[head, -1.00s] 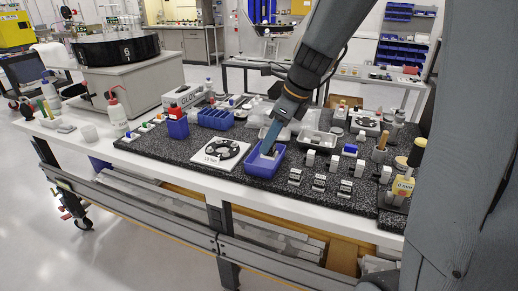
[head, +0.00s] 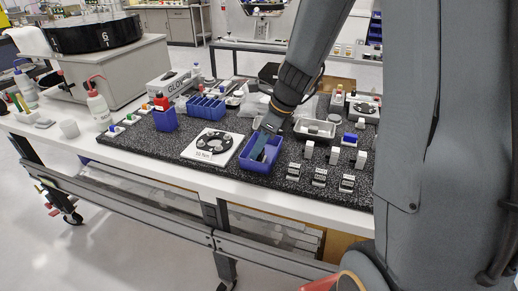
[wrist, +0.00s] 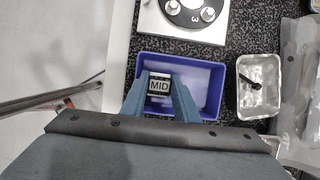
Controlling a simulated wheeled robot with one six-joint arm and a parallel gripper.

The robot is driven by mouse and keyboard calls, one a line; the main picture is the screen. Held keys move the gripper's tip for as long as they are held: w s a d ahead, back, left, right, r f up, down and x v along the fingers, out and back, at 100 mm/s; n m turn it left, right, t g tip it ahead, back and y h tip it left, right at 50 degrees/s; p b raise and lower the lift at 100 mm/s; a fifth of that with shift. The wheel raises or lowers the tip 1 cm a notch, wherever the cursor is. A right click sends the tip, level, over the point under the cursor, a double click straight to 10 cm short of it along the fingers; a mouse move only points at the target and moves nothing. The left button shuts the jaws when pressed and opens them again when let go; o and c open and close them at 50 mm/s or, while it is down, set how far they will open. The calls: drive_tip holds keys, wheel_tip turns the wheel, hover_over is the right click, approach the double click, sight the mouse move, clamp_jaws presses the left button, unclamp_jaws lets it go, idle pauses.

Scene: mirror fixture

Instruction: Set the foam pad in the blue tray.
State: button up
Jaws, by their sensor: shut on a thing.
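The blue tray (head: 252,166) stands on the speckled black mat, just right of a white plate with a black disc. My gripper (head: 262,151) reaches down into it from above. In the wrist view, my gripper (wrist: 160,92) is shut on a small block with a white MID label (wrist: 159,85), which I take to be the foam pad. The pad lies within the outline of the blue tray (wrist: 207,82), left of its middle. Whether it touches the tray floor I cannot tell. The right part of the tray is empty.
The white plate (head: 213,147) is left of the tray. A grey metal dish (head: 314,129) is to its right. Several labelled blocks (head: 319,176) stand right of the tray. A blue bin (head: 165,119) and a divided blue rack (head: 206,107) are behind left.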

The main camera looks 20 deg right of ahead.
drive_tip(key=shift+f, duration=0.4)
drive_tip(key=shift+f, duration=0.1)
drive_tip(key=o, duration=0.7)
drive_tip(key=shift+o, duration=0.2)
drive_tip(key=v, duration=1.2)
drive_tip(key=s+a+f+n+h, duration=0.1)
drive_tip(key=s+f+n, duration=0.2)
drive_tip(key=n, duration=0.5)
drive_tip(key=s+a+f+n+h, duration=0.1)
drive_tip(key=s+f+n, duration=0.2)
drive_tip(key=s+n, duration=0.2)
drive_tip(key=s+a+f+n+g+h, duration=0.1)
drive_tip(key=s+f+n, duration=0.2)
drive_tip(key=n, duration=0.9)
drive_tip(key=shift+s+h, duration=0.4)
drive_tip(key=shift+s, duration=0.65)
